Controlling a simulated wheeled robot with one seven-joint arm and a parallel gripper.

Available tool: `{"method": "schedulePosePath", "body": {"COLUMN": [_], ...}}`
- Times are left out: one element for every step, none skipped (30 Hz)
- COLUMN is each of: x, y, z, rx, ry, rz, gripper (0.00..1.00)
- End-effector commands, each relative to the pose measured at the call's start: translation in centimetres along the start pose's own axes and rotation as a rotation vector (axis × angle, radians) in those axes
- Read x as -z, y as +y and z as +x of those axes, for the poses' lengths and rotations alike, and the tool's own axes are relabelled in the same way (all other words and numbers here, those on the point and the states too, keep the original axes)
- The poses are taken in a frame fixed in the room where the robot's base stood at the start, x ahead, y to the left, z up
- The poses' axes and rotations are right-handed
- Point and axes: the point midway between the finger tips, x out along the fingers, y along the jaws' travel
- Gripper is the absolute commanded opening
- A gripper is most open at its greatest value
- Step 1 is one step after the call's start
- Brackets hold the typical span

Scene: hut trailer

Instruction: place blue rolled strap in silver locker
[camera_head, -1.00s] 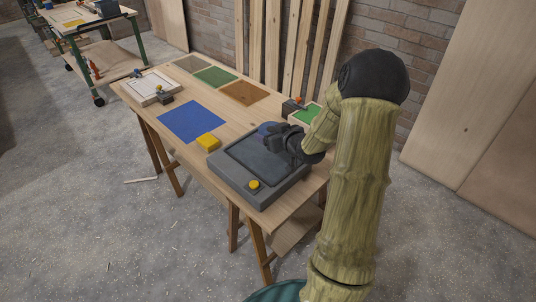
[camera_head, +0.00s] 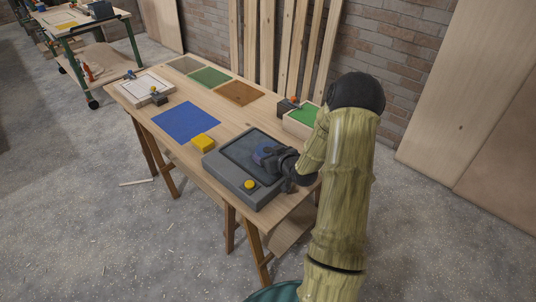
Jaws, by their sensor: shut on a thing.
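A blue, round item that looks like the rolled strap (camera_head: 263,153) is between the fingers of my gripper (camera_head: 268,158). My dark gripper is shut on it and hides part of it. The gripper is over the right part of a grey, shallow case (camera_head: 229,177) with a dark recessed top and a yellow knob (camera_head: 249,185) at its front. I cannot tell whether the strap touches the recess or hangs just above it. No upright silver locker shows clearly. I cannot tell whether the grey case is the locker.
The case stands on a wooden trestle table (camera_head: 147,109). A green-lined tray (camera_head: 302,115) stands behind my gripper. Boards lean on the brick wall. The floor at left is mostly clear.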

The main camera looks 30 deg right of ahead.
Motion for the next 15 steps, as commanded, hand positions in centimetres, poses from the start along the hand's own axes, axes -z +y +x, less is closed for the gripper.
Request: {"method": "schedulePosePath", "body": {"x": [0.05, 0.09, 0.12, 0.12, 0.12, 0.11, 0.08, 0.00, -0.15, -0.23, -0.30, -0.21, -0.20, -0.20, -0.20], "y": [-0.10, -0.18, -0.23, -0.24, -0.24, -0.24, -0.23, -0.23, -0.23, -0.23, -0.23, -0.23, -0.23, -0.23, -0.23], "z": [0.08, 0.09, 0.10, 0.10, 0.10, 0.09, 0.10, 0.13, 0.19, 0.23, 0.25, 0.19, 0.19, 0.19, 0.18], "rx": [0.001, 0.002, 0.003, 0.003, 0.003, 0.003, 0.003, 0.003, 0.003, 0.003, 0.003, 0.003, 0.003, 0.003, 0.003], "ry": [0.003, 0.003, 0.003, 0.003, 0.003, 0.002, 0.002, 0.002, 0.002, 0.002, 0.002, 0.001, 0.001, 0.001, 0.000], "rz": [-0.002, -0.002, -0.003, -0.003, -0.003, -0.003, -0.003, -0.003, -0.002, -0.002, -0.002, -0.002, -0.002, -0.002, -0.002], "gripper": [0.47, 0.47, 0.47, 0.47, 0.47, 0.47, 0.47, 0.47, 0.47, 0.47, 0.47, 0.83, 0.89, 0.95, 0.97]}}
